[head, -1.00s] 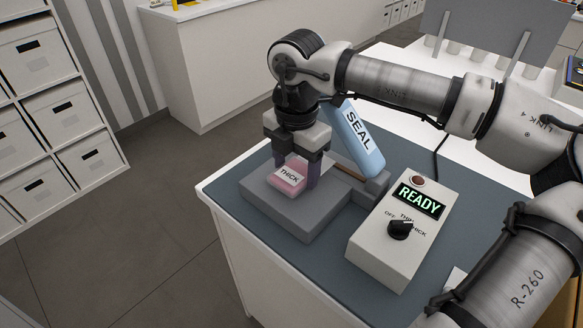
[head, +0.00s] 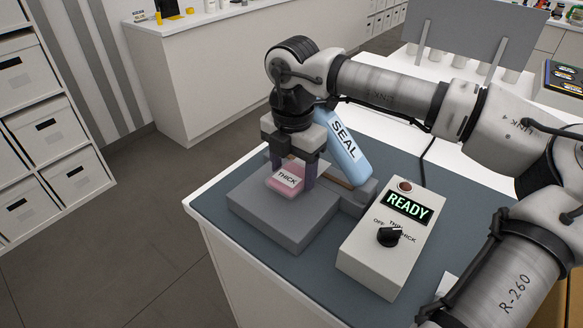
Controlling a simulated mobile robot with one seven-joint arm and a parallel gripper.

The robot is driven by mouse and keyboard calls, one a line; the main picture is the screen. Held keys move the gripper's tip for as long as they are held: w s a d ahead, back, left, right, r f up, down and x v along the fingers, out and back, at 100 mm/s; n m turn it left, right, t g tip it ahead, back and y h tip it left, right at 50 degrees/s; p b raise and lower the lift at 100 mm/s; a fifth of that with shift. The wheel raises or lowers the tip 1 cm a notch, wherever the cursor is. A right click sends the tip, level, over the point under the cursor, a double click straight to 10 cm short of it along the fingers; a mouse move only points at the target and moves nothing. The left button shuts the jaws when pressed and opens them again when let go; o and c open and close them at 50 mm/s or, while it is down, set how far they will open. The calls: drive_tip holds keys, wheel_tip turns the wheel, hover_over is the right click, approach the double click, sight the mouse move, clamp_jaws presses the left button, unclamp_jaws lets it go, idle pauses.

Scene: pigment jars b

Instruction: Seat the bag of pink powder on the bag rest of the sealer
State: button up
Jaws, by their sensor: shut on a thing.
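The bag of pink powder (head: 289,191), with a white label reading THICK, is between the fingers of my gripper (head: 293,176), which is shut on it. The bag is over the grey bag rest (head: 262,212) of the sealer, near its back part by the jaw. I cannot tell whether its underside touches the rest. The sealer's blue arm (head: 343,146), marked SEAL, is raised and tilted just behind and right of my gripper. My gripper hides the upper part of the bag and some of the sealing bar (head: 336,179).
A control box (head: 388,246) with a lit READY display and a black knob stands right of the sealer. A dark mat (head: 335,285) covers the table. The table's left edge is close to the rest. My arm reaches in from the right.

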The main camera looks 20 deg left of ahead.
sight(292, 174)
drive_tip(key=shift+f+b, duration=0.8)
drive_tip(key=o, duration=1.1)
drive_tip(key=shift+c, duration=0.2)
drive_tip(key=shift+r, duration=0.1)
drive_tip(key=shift+r+p, duration=1.45)
drive_tip(key=shift+r, duration=1.5)
